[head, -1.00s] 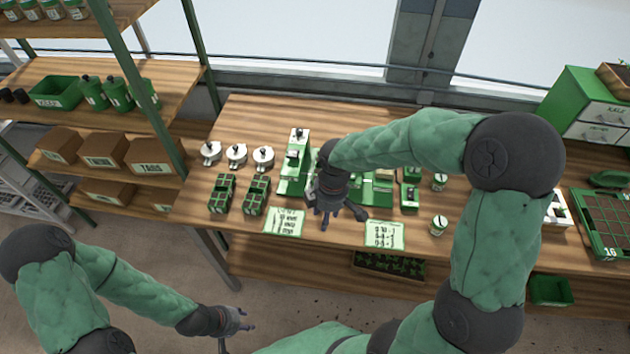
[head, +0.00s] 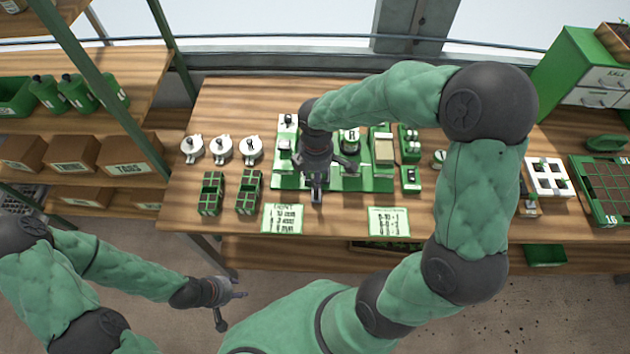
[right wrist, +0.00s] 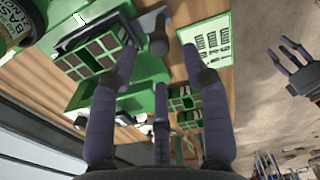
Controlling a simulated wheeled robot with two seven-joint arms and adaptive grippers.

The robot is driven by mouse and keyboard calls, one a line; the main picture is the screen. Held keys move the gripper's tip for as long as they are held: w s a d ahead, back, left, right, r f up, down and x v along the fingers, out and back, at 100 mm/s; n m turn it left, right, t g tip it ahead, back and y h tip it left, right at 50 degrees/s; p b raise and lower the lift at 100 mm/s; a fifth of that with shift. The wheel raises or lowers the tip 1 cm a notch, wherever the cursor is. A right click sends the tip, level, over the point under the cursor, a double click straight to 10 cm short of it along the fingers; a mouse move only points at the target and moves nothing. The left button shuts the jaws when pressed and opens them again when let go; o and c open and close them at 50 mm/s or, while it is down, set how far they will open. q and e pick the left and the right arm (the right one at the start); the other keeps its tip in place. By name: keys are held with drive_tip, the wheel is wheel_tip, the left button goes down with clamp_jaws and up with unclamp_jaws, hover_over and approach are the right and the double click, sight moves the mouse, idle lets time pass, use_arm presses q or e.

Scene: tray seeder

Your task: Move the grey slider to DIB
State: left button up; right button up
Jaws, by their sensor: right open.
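The green seeder (head: 378,184) stands mid-table, partly hidden by my right arm. Its left upright plate carries a small grey part (head: 285,143), perhaps the grey slider; the lettering is too small to read. My right gripper (head: 317,194) is open and empty over the front left of the seeder, pointing down. In the right wrist view its spread fingers (right wrist: 160,68) frame green seeder parts, and a dark grey knob (right wrist: 157,43) shows beyond them. My left gripper (head: 228,304) is open and empty, low in front of the table.
Two printed cards (head: 282,219) (head: 389,222) lie at the front edge. A white tray (head: 549,178) and a large green tray (head: 590,207) are at the right.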

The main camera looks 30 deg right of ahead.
wheel_tip(320, 180, down, 5)
drive_tip(key=shift+r+b, duration=0.1)
drive_tip(key=shift+b, duration=0.35)
clamp_jaws()
